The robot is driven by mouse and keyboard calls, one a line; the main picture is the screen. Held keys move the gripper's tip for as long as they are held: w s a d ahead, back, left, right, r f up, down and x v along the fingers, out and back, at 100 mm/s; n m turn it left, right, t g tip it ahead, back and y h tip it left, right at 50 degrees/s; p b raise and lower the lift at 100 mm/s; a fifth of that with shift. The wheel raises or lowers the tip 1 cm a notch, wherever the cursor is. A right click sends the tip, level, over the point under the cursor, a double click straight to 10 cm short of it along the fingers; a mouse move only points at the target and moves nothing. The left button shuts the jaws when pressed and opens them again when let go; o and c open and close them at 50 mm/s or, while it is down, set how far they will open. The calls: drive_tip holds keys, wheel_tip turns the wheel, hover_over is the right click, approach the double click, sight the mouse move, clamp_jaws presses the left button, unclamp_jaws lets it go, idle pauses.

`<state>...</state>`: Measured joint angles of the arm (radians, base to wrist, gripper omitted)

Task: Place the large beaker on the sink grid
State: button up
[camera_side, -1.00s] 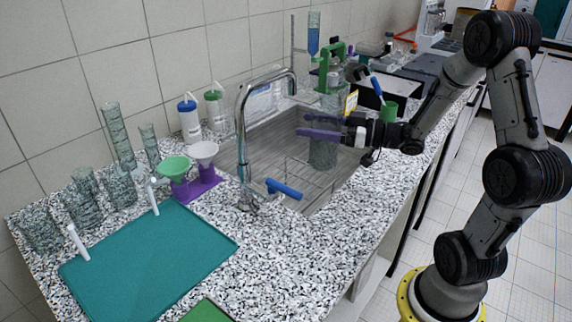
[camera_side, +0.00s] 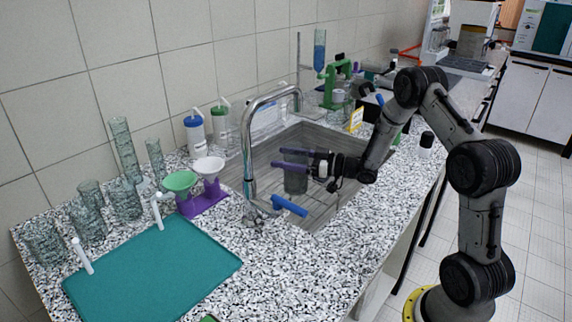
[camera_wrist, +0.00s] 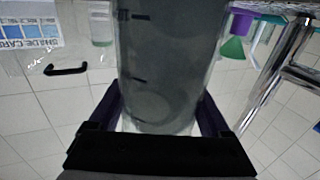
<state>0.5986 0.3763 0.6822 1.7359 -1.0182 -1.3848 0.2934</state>
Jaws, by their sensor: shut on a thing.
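The large beaker (camera_side: 296,182) is a clear, dark-looking glass cylinder, upright inside the sink. My gripper (camera_side: 294,158) reaches in from the right, its purple fingers shut around the beaker's sides. In the wrist view the beaker (camera_wrist: 165,65) fills the middle between the two fingers (camera_wrist: 160,108), with dark graduation marks on its wall. The sink grid (camera_side: 325,200) lies at the sink bottom under the beaker. I cannot tell whether the beaker's base touches it.
The curved metal faucet (camera_side: 249,140) with a blue handle (camera_side: 289,205) stands close left of the beaker. Purple stand with funnels (camera_side: 203,200), glassware (camera_side: 125,195) and a teal tray (camera_side: 155,265) are on the left counter. Wash bottles (camera_side: 195,135) stand behind. A green stand (camera_side: 338,85) is beyond the sink.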

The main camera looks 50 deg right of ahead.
drive_tip(key=shift+f, duration=1)
drive_tip(key=shift+f, duration=0.2)
drive_tip(key=o, duration=1.5)
drive_tip(key=shift+r, duration=0.1)
